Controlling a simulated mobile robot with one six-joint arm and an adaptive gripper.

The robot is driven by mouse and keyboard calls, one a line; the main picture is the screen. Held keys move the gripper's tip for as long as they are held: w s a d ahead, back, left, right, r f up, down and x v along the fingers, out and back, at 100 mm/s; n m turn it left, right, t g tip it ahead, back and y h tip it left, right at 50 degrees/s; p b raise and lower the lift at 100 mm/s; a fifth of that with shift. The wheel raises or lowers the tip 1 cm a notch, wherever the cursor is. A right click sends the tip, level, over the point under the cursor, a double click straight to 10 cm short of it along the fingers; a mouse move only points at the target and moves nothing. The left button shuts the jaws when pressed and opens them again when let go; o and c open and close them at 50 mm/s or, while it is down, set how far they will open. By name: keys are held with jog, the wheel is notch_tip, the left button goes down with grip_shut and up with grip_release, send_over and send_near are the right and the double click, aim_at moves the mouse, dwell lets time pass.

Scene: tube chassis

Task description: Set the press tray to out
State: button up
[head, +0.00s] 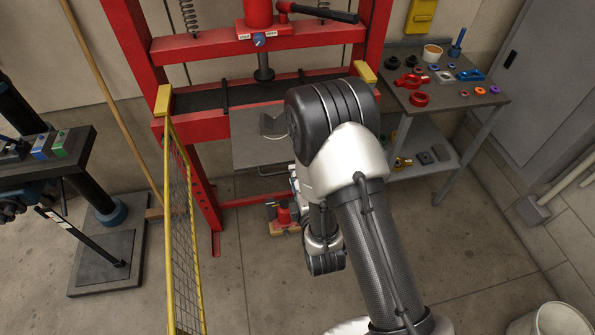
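The red shop press (376,40) stands against the back wall. A grey flat plate, which looks like the press tray (247,150), shows below and in front of the press bed (205,97). A thin bar, apparently its handle (270,168), runs along its front edge. A dark grey angled block (272,124) sits on the tray. My arm covers the tray's right part. My wrist is low in front of the press, near the tray's front right. My gripper is hidden behind my arm, so its fingers and any contact with the handle do not show.
A yellow mesh guard (183,230) stands left of my arm. A grey side table (440,100) with small parts is at the right. A red jack-like object (284,216) is on the floor below. A dark bench (75,160) stands left, a white bucket (552,322) lower right.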

jog(key=v, duration=0.4)
jog(key=shift+s, duration=0.2)
jog(key=shift+w+r, duration=0.1)
jog(key=d+r+m+g+h, duration=0.1)
jog(key=d+r+m+g, duration=0.1)
jog(key=d+r+m, duration=0.35)
jog(key=d+r+m+g+h, duration=0.1)
jog(key=d+r+m+g, duration=0.15)
jog(key=r+m, duration=0.45)
jog(key=s+d+r+m+g+h, duration=0.1)
jog(key=s+d+r+m+g, duration=0.2)
jog(key=s, duration=0.8)
jog(key=s+d+r+m+g+h, duration=0.1)
jog(key=s+d+r+m+g, duration=0.2)
jog(key=s, duration=0.9)
notch_tip(320, 180, up, 4)
jog(key=d+m, duration=0.2)
jog(key=shift+s+m, duration=0.15)
jog(key=shift+m, duration=0.2)
